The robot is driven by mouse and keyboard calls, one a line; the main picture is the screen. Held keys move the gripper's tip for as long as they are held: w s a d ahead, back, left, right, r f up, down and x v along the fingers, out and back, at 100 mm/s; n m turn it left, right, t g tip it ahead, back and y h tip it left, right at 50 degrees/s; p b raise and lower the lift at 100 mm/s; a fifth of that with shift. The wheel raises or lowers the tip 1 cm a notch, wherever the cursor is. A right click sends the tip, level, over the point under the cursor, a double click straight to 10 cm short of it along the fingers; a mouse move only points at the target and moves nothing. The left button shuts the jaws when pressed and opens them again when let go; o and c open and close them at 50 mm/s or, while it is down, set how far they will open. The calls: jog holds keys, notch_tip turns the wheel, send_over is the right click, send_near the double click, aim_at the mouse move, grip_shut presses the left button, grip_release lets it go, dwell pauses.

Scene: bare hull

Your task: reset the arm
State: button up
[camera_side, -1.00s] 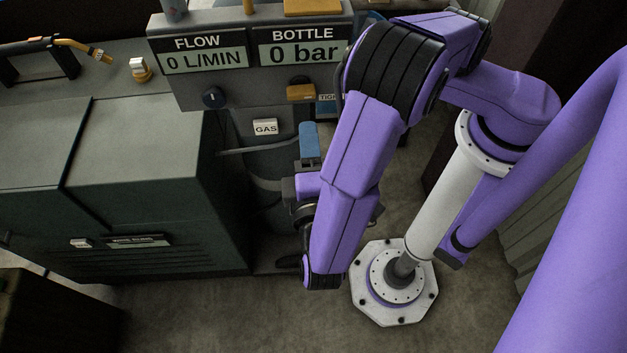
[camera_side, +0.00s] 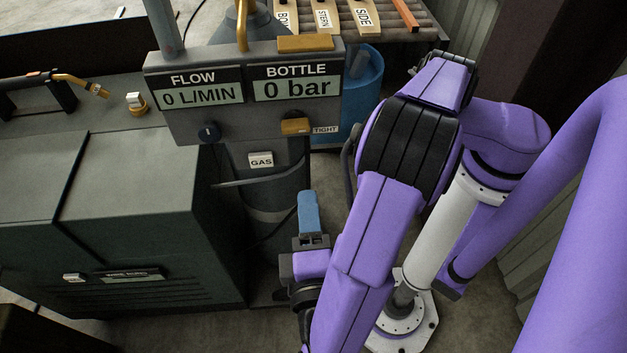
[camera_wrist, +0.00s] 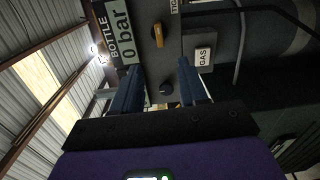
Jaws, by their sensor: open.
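My purple arm (camera_side: 375,230) reaches down on the right side of the side view. My gripper (camera_side: 308,200) with its blue fingers points up in front of the grey gas bottle post, below the GAS label (camera_side: 261,160). In the wrist view my gripper (camera_wrist: 158,68) shows two blue fingers set well apart, with nothing between them. The panel with the yellow lever (camera_wrist: 158,35) and a dark knob (camera_wrist: 166,88) lies beyond the fingertips. The side view shows the fingers nearly edge-on.
The FLOW and BOTTLE display panel (camera_side: 243,122) reads 0 L/MIN and 0 bar. A dark green cabinet (camera_side: 120,230) stands left of my gripper. A blue cylinder (camera_side: 362,85) and a rack with labelled plates (camera_side: 325,18) stand behind. A torch (camera_side: 80,84) lies on the bench at the upper left.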

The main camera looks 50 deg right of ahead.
jog(key=w+d+r+n+g+y, duration=0.1)
jog(key=w+d+r+g+y, duration=0.1)
jog(key=d+g, duration=0.3)
jog(key=w+d+r+g+y, duration=0.1)
jog(key=d+r+g, duration=0.2)
jog(key=d, duration=0.4)
jog(key=s+d+r+n+g+y, duration=0.2)
jog(key=s+d+r+g+y, duration=0.1)
jog(key=d+y, duration=0.7)
jog(key=shift+s+d+r+g, duration=0.2)
jog(key=shift+s+d+g, duration=0.3)
jog(key=shift+s+d, duration=0.6)
jog(key=shift+a, duration=0.1)
